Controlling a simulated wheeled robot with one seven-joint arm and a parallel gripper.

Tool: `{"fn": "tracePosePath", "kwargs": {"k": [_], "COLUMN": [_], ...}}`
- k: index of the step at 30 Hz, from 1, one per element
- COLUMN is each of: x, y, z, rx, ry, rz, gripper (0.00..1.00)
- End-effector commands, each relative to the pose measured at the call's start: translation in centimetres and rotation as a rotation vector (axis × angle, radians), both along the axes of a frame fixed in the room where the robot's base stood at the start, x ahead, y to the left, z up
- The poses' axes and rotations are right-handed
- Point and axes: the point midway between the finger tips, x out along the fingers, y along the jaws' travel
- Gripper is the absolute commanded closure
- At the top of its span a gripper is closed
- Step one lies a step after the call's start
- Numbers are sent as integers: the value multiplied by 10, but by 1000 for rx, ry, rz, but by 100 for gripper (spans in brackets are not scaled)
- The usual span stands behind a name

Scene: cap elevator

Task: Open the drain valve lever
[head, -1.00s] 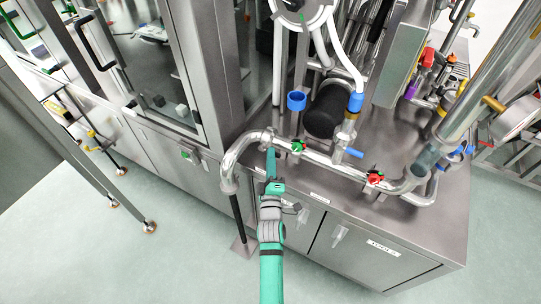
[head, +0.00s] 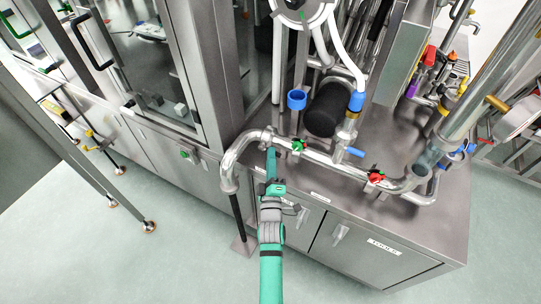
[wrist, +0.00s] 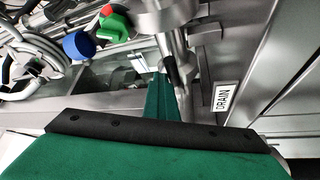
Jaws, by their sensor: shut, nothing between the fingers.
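A white label reading DRAIN (wrist: 223,97) sits on the steel to the right of my gripper in the wrist view. A steel pipe with a dark grip-like part (wrist: 169,70) runs just beyond my fingertips; I cannot tell whether this part is the drain lever. My gripper (head: 271,152), teal, is shut and empty, its tip by the left part of the horizontal pipe (head: 325,159). In the wrist view the gripper's closed green fingers (wrist: 160,82) point toward that pipe. Whether they touch it is unclear.
A green valve handle (head: 297,145) is right of my gripper, with a blue lever (head: 355,152) and a red handle (head: 376,177) farther along. A steel cabinet (head: 375,235) stands below. A vertical pipe leg (head: 238,220) is at left. The floor in front is clear.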

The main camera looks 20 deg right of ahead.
Motion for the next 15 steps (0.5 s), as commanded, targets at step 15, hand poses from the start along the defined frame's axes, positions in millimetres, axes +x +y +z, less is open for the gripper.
{"fn": "tracePosePath", "kwargs": {"k": [15], "x": [-8], "y": [2], "z": [-16], "rx": [12], "ry": [24], "rz": [0], "gripper": [100]}}
